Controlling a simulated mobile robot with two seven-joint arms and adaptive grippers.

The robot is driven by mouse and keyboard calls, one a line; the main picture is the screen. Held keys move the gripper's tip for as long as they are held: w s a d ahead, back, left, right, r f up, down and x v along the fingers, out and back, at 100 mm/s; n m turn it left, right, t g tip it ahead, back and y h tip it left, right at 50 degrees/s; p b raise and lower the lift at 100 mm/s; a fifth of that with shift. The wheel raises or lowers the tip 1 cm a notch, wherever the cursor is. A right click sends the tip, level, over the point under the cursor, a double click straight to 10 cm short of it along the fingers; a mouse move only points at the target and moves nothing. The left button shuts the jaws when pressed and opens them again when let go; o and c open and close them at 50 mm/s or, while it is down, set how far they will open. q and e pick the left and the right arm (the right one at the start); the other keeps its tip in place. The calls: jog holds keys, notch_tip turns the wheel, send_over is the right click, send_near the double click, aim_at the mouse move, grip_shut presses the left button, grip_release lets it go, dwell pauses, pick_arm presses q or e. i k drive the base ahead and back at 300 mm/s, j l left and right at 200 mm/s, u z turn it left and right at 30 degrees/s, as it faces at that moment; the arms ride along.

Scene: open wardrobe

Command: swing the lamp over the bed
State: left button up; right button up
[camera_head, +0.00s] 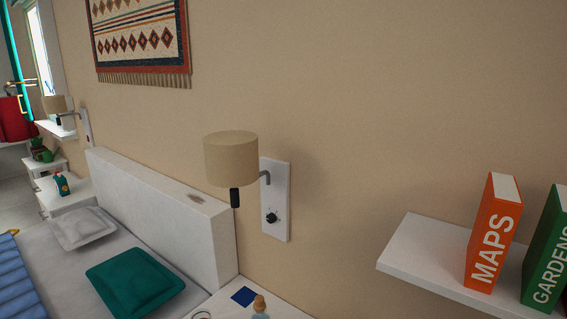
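A wall lamp with a beige drum shade (231,158) hangs from a white wall plate (276,200) at the middle of the head view. A short arm joins the shade to the plate, and a dark handle (235,198) hangs below the shade. The shade stands near the right end of the white headboard (165,200). The bed (45,265) lies at the lower left with a green pillow (135,280) and a pale pillow (83,228). A second, similar lamp (57,104) is on the far side. Neither of my grippers is in view.
A white shelf (410,255) juts from the wall at right, holding an orange MAPS book (493,232) and a green GARDENS book (548,250). A white bedside top (285,307) below the lamp holds a small bottle (260,306) and a blue item (244,296).

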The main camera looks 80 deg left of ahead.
aim_at(232, 157)
jog(key=u, duration=3.05)
jog(key=j, duration=0.1)
